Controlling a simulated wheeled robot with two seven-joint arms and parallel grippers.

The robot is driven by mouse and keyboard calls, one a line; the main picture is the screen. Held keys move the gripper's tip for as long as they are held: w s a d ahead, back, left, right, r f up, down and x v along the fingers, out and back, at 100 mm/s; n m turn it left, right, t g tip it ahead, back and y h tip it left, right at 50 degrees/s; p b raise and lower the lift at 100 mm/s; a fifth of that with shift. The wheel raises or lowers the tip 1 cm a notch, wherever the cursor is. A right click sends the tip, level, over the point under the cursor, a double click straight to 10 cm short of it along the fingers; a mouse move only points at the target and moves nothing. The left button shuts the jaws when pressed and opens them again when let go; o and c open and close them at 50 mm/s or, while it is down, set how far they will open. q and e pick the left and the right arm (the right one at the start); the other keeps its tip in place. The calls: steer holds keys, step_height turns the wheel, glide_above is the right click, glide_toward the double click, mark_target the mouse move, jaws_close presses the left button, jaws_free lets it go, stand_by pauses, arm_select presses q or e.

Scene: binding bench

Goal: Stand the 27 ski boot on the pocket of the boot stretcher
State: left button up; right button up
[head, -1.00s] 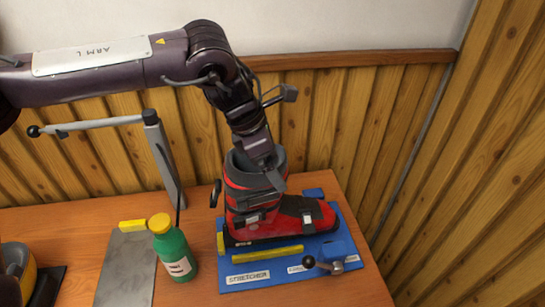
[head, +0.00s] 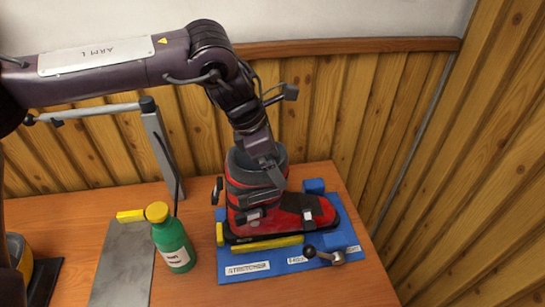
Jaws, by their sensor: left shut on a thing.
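The red and black ski boot (head: 285,212) is upright over the blue boot stretcher (head: 245,264), its toe pointing right. Its sole lies along the stretcher, behind a yellow bar (head: 267,244); I cannot tell whether it rests on the base. My left gripper (head: 268,172) comes down from above and is shut on the boot's cuff; the fingertips are partly inside or behind the cuff. The pocket under the boot is hidden by it. My right gripper is not in view.
A green bottle with a yellow cap (head: 172,243) stands left of the stretcher. Beside it are a grey metal plate (head: 124,265) and a grey post with an arm (head: 160,150). A black-knobbed lever (head: 325,255) sits at the stretcher's front right. A wooden wall (head: 470,170) closes the right.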

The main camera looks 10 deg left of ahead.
arm_select(q)
steer(key=shift+d+r, duration=0.15)
steer(key=shift+d, duration=0.05)
steer(key=shift+f, duration=0.3)
stand_by(0.4)
steer(key=o, duration=1.7)
